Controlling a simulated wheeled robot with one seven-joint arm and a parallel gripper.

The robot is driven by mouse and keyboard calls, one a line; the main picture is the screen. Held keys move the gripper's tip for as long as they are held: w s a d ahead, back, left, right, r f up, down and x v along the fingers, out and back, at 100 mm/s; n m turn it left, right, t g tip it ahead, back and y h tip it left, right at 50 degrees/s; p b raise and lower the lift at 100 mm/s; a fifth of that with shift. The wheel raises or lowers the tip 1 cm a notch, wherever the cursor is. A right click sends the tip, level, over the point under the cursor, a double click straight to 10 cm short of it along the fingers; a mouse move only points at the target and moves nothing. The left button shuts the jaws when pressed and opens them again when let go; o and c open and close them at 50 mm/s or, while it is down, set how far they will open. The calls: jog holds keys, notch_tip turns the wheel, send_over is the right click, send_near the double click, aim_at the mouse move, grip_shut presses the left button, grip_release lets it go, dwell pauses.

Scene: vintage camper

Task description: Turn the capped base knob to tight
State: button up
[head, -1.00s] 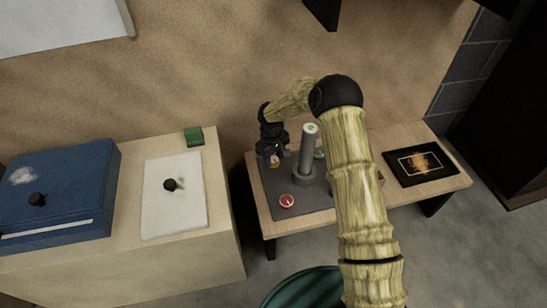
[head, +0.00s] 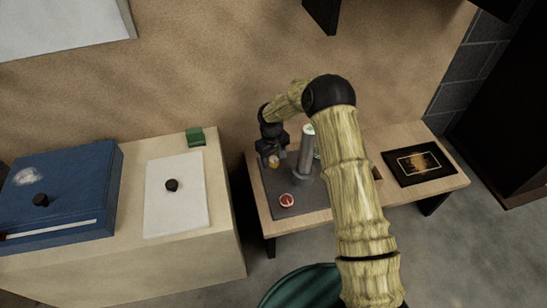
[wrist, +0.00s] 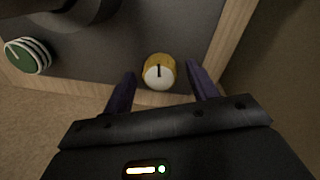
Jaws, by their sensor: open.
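A yellow knob with a white cap and a black mark (wrist: 158,72) sits on a dark grey base plate (wrist: 115,62); the knob also shows in the head view (head: 273,162), partly hidden by my gripper. A red knob (head: 287,200) is at the plate's front. A green knob with white ridges (wrist: 27,56) is on another side, mostly hidden in the head view. A grey post (head: 306,152) stands on the plate. My gripper (wrist: 160,76) is open, its two fingers on either side of the yellow knob in the wrist view. I cannot tell whether they touch it.
The plate lies on a low wooden bench (head: 420,190) against the wall. A dark framed picture (head: 418,163) lies at right. At left, a counter holds a blue case (head: 65,190), a white panel (head: 178,205) and a green block (head: 195,137).

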aim_at(272, 160)
notch_tip(272, 160, up, 17)
jog(key=p, duration=0.7)
jog(key=shift+s+a+r, duration=0.15)
jog(key=shift+s+a, duration=0.1)
jog(key=shift+a, duration=0.1)
